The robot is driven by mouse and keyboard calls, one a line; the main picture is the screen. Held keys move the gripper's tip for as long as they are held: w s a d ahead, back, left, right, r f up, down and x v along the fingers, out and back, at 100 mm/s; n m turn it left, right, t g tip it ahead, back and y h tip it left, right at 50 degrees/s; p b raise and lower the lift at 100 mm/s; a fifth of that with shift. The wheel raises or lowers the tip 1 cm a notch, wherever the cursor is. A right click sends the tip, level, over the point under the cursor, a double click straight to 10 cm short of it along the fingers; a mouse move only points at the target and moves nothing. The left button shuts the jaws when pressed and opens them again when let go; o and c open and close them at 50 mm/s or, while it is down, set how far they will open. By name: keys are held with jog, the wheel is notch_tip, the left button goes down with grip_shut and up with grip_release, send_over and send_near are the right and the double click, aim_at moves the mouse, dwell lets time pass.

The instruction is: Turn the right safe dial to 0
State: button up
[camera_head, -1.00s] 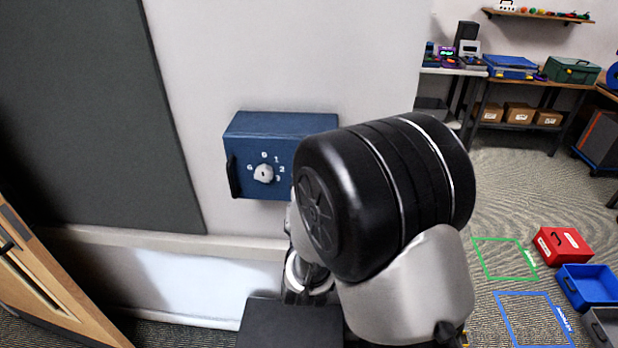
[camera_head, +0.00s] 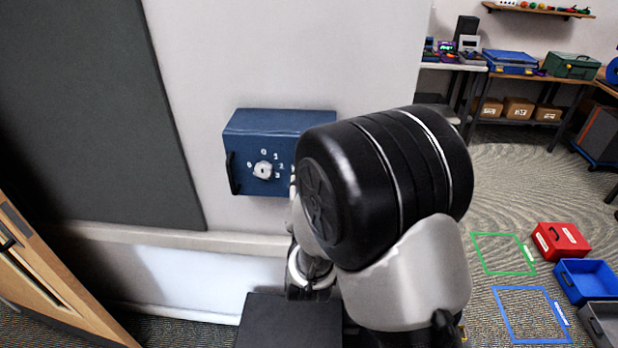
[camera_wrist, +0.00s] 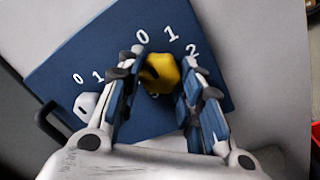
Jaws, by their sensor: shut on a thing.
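The blue safe (camera_head: 300,122) is fixed to the wall, and its front fills much of the wrist view (camera_wrist: 70,65). In the wrist view its yellow right dial (camera_wrist: 160,75) sits between the two fingers of my gripper (camera_wrist: 164,58), which is shut on it. The numbers 0, 1 and 2 show above and right of this dial. A dark mark shows on the dial's left part, but I cannot tell the exact number it points at. The white left dial (camera_head: 263,170) is free. In the head view my arm hides the right dial and my gripper.
A black handle (camera_head: 232,173) stands out at the safe's left edge. A dark panel (camera_head: 95,110) covers the wall at left. Red (camera_head: 560,240) and blue (camera_head: 590,283) bins lie on the floor at right. Open floor lies between them and the back bench.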

jog(key=o, duration=1.1)
jog(key=shift+c, duration=0.2)
jog(key=shift+s, duration=0.1)
jog(key=s, duration=0.7)
jog(key=shift+s+f, duration=0.15)
jog(key=shift+f, duration=0.1)
jog(key=shift+d, duration=0.15)
